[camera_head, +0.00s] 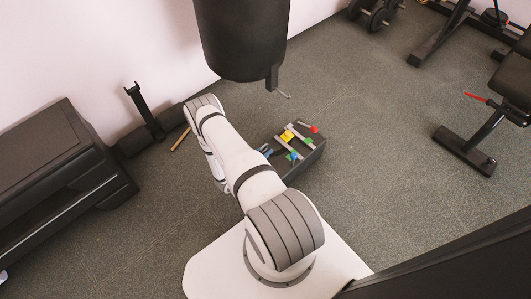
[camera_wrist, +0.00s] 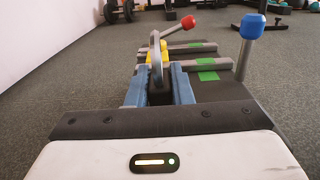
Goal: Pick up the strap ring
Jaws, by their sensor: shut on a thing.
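In the wrist view, my gripper (camera_wrist: 160,88) has two blue fingers closed around a dark, narrow piece. A grey upright loop (camera_wrist: 154,48) rises just beyond the fingertips in line with this piece; I take it to be the strap ring. The fingers hide where the loop and the held piece meet. The ring is too small to make out there.
Around the gripper are a red-knobbed lever (camera_wrist: 180,28), a blue-knobbed post (camera_wrist: 251,40), a yellow piece (camera_wrist: 164,52) and grey bars with green patches (camera_wrist: 206,63). A black punching bag (camera_head: 241,35) hangs behind the box.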

